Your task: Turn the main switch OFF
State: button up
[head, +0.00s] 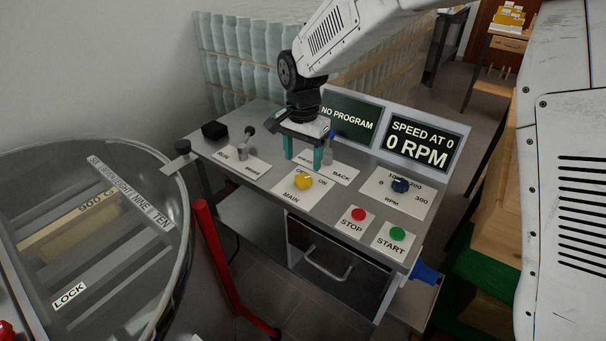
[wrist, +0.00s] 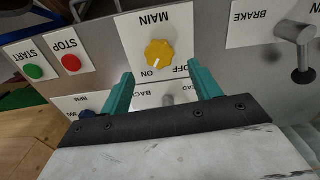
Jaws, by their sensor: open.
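The main switch is a yellow knob (head: 303,180) on a white plate marked MAIN, OFF and ON, on the sloping control panel. In the wrist view the yellow knob (wrist: 159,53) shows a pale mark that seems to point toward ON. My gripper (head: 304,156) is open and empty, with its teal fingers pointing down just behind the knob in the head view. In the wrist view the fingers (wrist: 161,76) are spread to either side of the knob's line, apart from it.
Red STOP (head: 358,215) and green START (head: 397,234) buttons sit to the right, with a blue RPM dial (head: 400,186) behind. The brake lever (head: 246,138) stands left. Displays (head: 423,145) read NO PROGRAM and 0 RPM. A round glass-lidded tank (head: 180,215) stands at left.

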aim_at(303, 178)
notch_tip(303, 178, down, 6)
jog(key=shift+f, duration=0.15)
jog(key=c, duration=1)
